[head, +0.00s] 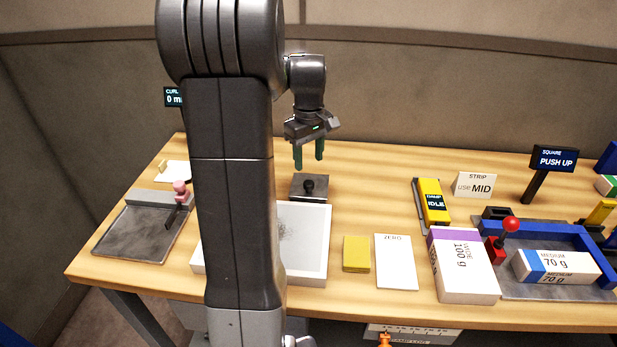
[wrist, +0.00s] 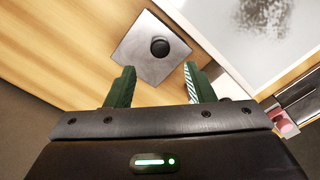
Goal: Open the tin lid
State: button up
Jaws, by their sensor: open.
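The tin (head: 309,193) is a small grey square box with a flat lid and a round black knob (head: 308,185) on top. It stands on the table behind the white tray. In the wrist view the lid (wrist: 140,62) and its knob (wrist: 160,47) show beyond my fingertips, and the lid looks closed. My gripper (head: 309,162) points down above the tin, with its green fingers apart and nothing between them. The wrist view also shows the open fingers (wrist: 158,80), clear of the knob.
A white shallow tray (head: 318,282) lies just in front of the tin, partly behind my arm. A yellow pad (head: 356,254), a ZERO card (head: 396,262) and a ream (head: 465,268) lie to the right. A dark plate (head: 135,235) lies left. Table right of the tin is clear.

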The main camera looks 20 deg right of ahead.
aim_at(309, 182)
notch_tip(309, 182, down, 7)
jog(key=shift+f, duration=0.2)
grip_shut()
dwell(0.3)
